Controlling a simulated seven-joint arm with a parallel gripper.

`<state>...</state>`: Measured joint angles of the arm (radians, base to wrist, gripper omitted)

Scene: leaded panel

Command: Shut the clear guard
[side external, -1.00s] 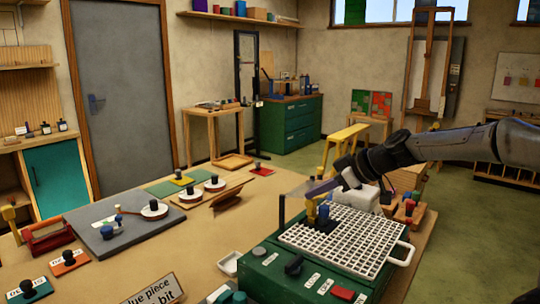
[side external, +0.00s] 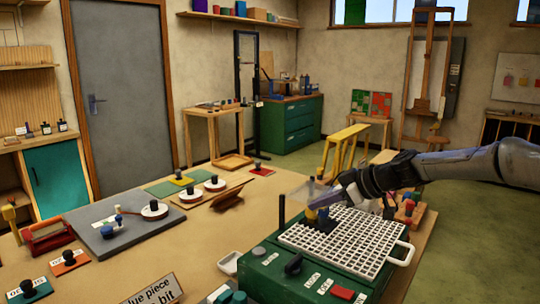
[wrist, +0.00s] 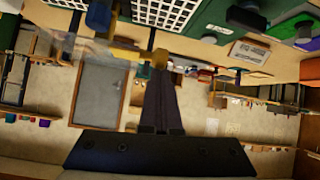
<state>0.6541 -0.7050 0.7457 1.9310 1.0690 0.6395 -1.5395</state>
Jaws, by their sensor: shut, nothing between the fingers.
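The clear guard (side external: 308,188) is a see-through panel on the green grinder (side external: 270,262). In the side view it leans over the blue and yellow grinder head (side external: 316,216) at the back of the white grid; its exact angle is hard to tell. My gripper (side external: 328,198) is shut and empty, low beside the guard and head; I cannot tell whether it touches the guard. In the wrist view the shut fingers (wrist: 160,72) point toward the grid, and a pale see-through strip of the guard (wrist: 92,52) shows to their left.
The white grid (side external: 350,240) covers the grinder's top, with a black knob (side external: 293,264) and a red button (side external: 342,293) on its front. The tan table between is mostly clear.

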